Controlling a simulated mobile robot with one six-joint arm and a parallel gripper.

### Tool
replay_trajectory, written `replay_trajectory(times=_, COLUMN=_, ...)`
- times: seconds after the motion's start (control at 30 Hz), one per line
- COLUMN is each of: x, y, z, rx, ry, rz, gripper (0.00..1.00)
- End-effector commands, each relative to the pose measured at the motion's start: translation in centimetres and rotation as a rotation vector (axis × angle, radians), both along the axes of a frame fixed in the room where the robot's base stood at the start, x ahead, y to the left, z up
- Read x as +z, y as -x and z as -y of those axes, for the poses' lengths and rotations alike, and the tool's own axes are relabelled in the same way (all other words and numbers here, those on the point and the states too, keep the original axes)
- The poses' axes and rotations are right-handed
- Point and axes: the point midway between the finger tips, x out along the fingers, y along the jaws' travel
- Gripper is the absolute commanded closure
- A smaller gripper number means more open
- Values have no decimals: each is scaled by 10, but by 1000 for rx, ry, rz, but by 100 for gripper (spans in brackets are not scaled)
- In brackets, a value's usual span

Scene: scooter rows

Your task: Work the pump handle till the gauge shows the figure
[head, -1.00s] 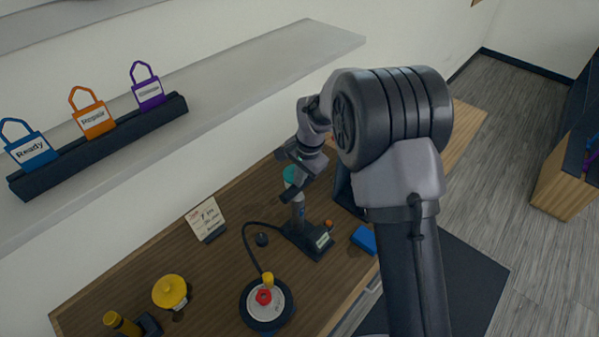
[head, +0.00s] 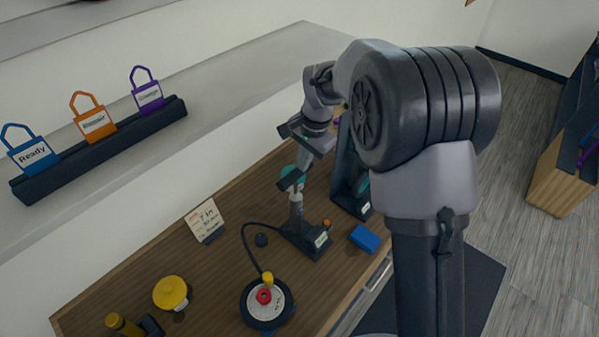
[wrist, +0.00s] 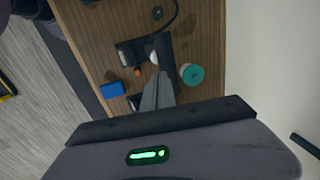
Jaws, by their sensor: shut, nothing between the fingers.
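The pump (head: 297,212) stands upright on a dark labelled base (head: 318,246) on the wooden bench. Its dark handle bar (head: 291,182) is across the top; it also shows in the wrist view (wrist: 166,48). My gripper (head: 303,170) is shut and empty, with its fingertips close over the handle; whether they touch it I cannot tell. In the wrist view my gripper (wrist: 160,76) points at the pump. A black hose runs from the pump to a dark round piece (head: 247,309) with a pale face, a red centre and a yellow cap. No gauge figure is readable.
A teal round thing (wrist: 192,74) is beside the pump. A yellow round thing (head: 171,292) is at the left. A shelf (head: 245,70) hangs above.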

Motion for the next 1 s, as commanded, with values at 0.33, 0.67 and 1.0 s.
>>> replay_trajectory(times=0.33, x=35, y=5, z=5, rx=1, ry=0, rz=2, gripper=100)
replay_trajectory(times=0.67, x=35, y=4, z=5, rx=1, ry=-1, rz=2, gripper=100)
replay_trajectory(times=1.0, x=35, y=4, z=4, rx=1, ry=-1, rz=2, gripper=100)
